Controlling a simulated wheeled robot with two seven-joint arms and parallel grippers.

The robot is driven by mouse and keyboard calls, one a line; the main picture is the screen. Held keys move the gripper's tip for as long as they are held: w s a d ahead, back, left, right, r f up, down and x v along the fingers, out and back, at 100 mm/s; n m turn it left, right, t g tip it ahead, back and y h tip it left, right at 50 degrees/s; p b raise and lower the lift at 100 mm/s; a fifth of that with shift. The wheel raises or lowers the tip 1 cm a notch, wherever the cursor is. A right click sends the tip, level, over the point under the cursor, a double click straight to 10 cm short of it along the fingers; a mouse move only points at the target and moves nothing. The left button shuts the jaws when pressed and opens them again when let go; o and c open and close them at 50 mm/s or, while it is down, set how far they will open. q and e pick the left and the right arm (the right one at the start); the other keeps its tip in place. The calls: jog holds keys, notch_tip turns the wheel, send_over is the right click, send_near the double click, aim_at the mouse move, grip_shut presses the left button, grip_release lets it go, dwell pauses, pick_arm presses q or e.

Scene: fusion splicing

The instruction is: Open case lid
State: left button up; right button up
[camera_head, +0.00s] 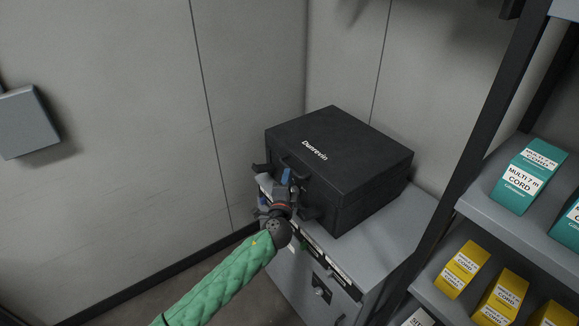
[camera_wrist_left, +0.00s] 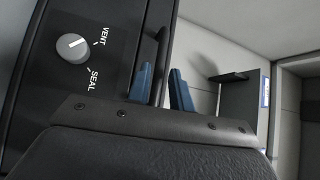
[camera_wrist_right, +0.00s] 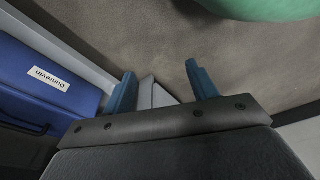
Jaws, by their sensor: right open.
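A closed black case (camera_head: 345,150) with the word "Dunrevin" on its lid sits on a grey cabinet in the head view. A handle (camera_head: 292,164) sticks out from its front, with a dark latch-like tab on either side. My left gripper (camera_head: 286,178) is at the handle. In the left wrist view its blue fingers (camera_wrist_left: 167,90) are close together, with a thin dark bar between them; whether they clamp it is unclear. The case front there shows a round knob (camera_wrist_left: 72,47) marked VENT and SEAL. My right gripper (camera_wrist_right: 161,90) is open and empty, seen only in its wrist view.
The grey cabinet (camera_head: 390,240) stands in a corner against grey walls. A shelf (camera_head: 480,212) with teal and yellow cord boxes stands at the right. A blue "Dunrevin" case (camera_wrist_right: 40,85) shows at the left of the right wrist view. The floor left of the cabinet is clear.

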aim_at(289, 166)
pick_arm(q)
jog(key=shift+p+x, duration=0.85)
jog(key=shift+x, duration=1.65)
pick_arm(e)
jog(key=shift+s+d+f, duration=0.3)
jog(key=shift+s+f, duration=0.1)
jog(key=shift+f, duration=0.2)
jog(key=shift+s+d+f, duration=0.3)
jog(key=shift+s+f, duration=0.05)
jog(key=shift+f, duration=0.2)
jog(key=shift+s+d+f, duration=0.3)
jog(key=shift+s+f, duration=0.1)
jog(key=shift+f, duration=0.2)
pick_arm(q)
jog(key=shift+c, duration=0.2)
grip_shut()
pick_arm(e)
jog(key=shift+d, duration=0.1)
